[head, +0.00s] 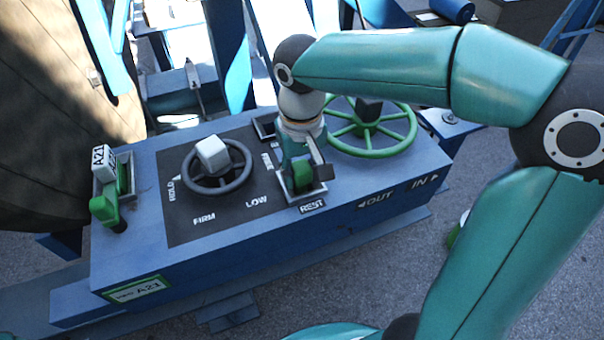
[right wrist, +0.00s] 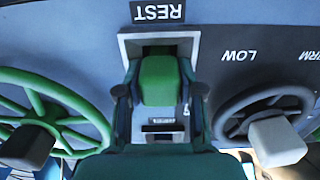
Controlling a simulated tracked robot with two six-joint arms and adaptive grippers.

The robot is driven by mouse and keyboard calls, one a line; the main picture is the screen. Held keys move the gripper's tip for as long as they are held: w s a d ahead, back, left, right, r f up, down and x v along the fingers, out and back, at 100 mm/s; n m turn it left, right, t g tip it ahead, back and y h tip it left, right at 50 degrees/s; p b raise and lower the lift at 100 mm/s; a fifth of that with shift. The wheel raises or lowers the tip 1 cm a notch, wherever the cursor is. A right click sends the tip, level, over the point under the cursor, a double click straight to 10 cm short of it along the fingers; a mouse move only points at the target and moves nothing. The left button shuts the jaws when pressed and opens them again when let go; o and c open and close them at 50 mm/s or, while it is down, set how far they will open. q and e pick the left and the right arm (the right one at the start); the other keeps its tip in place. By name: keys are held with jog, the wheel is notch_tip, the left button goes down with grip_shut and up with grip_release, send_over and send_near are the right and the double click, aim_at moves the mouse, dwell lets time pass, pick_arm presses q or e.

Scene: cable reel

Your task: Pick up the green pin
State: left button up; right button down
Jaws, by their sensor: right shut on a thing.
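The green pin (head: 303,174) shows as a green block at the tray marked REST, on the front of the blue console. In the right wrist view the green pin (right wrist: 160,82) sits between the two dark fingers, inside the grey-rimmed tray (right wrist: 124,46). My right gripper (head: 303,168) reaches down from above and is shut on the pin. The right wrist view shows the same gripper (right wrist: 161,92) with a finger on each side of the green block. The pin's lower part is hidden. My left gripper is in neither view.
A dark handwheel (head: 243,174) with a grey knob stands left of the gripper, and a green spoked wheel (head: 402,146) stands close on the right. A large drum (head: 50,130) stands beyond.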

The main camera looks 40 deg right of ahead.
notch_tip(320, 180, up, 20)
jog(key=p, duration=0.1)
jog(key=shift+p, duration=0.4)
dwell(0.6)
